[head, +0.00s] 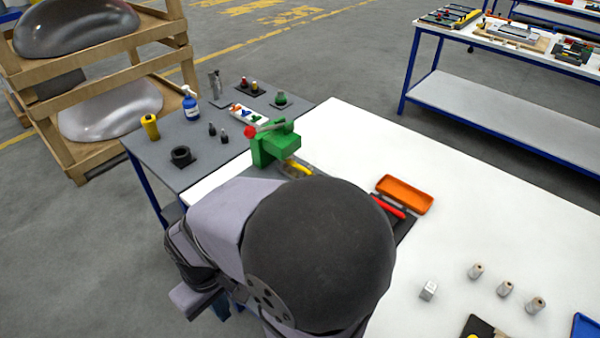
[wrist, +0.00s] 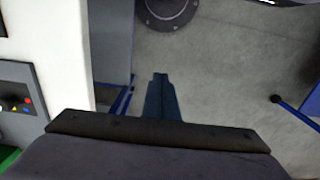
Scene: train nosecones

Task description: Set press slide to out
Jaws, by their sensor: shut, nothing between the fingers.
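A green press-like fixture (head: 275,145) stands at the far left corner of the white bench, with a red-ball lever (head: 250,131) on top. I cannot tell which part is the press slide or where it is set. In the wrist view a grey box (wrist: 22,88) with a red knob and small coloured buttons shows at the left edge, with a bit of green below it. My gripper (wrist: 160,76) has its dark blue fingers together, empty, over the floor beside the bench. My arm covers much of the near bench in the head view.
An orange tray (head: 404,194) and a red-handled tool (head: 388,206) lie right of my arm. Several small grey parts stand further right. A grey side table (head: 165,142) holds bottles and small fittings. The white bench's middle (head: 480,205) is clear.

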